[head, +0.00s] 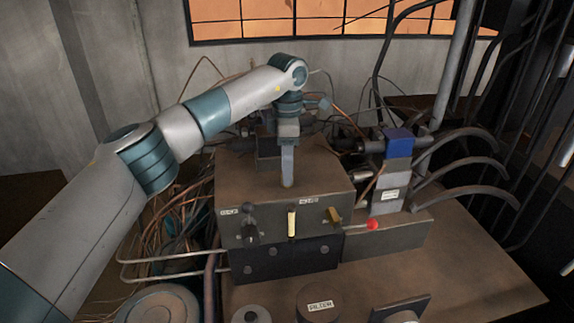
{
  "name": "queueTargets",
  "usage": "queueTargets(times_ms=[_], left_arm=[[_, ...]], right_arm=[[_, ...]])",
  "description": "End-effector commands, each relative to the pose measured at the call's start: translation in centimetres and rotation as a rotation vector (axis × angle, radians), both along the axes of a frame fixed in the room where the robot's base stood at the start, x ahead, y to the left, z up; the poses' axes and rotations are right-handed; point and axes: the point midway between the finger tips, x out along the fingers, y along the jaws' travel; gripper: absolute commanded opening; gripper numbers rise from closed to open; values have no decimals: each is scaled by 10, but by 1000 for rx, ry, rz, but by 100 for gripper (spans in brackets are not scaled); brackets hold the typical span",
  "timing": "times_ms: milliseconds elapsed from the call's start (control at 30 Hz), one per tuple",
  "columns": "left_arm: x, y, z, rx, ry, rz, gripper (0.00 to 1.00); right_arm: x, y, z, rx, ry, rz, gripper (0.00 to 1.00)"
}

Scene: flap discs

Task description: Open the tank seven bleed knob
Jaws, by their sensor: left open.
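A dark metal box (320,165) stands on the bench with its control face toward me. On that face are a black knob (250,232) at the left, a pale yellow upright handle (292,224) in the middle and a brass-coloured knob (334,216) at the right. A red ball knob (373,224) sits on a rod to the right. The small white labels are too blurred to read, so I cannot tell which knob is tank seven's bleed. My left gripper (288,184) points down at the box top, behind the handle, holding nothing visible; whether it touches is unclear.
A blue-topped block (397,143) with thick black hoses stands at the right. Loose cables (180,215) crowd the left side. A dark labelled cylinder (318,304) and other round parts stand in front. The brown bench (470,265) is clear at right front.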

Motion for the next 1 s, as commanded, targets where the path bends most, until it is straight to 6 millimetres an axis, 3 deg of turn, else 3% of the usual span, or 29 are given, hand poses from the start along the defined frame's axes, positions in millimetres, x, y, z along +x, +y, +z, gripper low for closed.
queueTargets(times_ms=[200,500,700,1000], left_arm=[[0,0,-13,0,0,0,43],[0,0,-15,0,-1,0,43],[0,0,-15,0,0,0,2],[0,0,-16,-1,-1,15,2]], right_arm=[[0,0,7,0,0,0,31],[0,1,6,1,0,-1,31],[0,3,6,3,0,-1,31],[0,3,3,3,0,-1,31]])
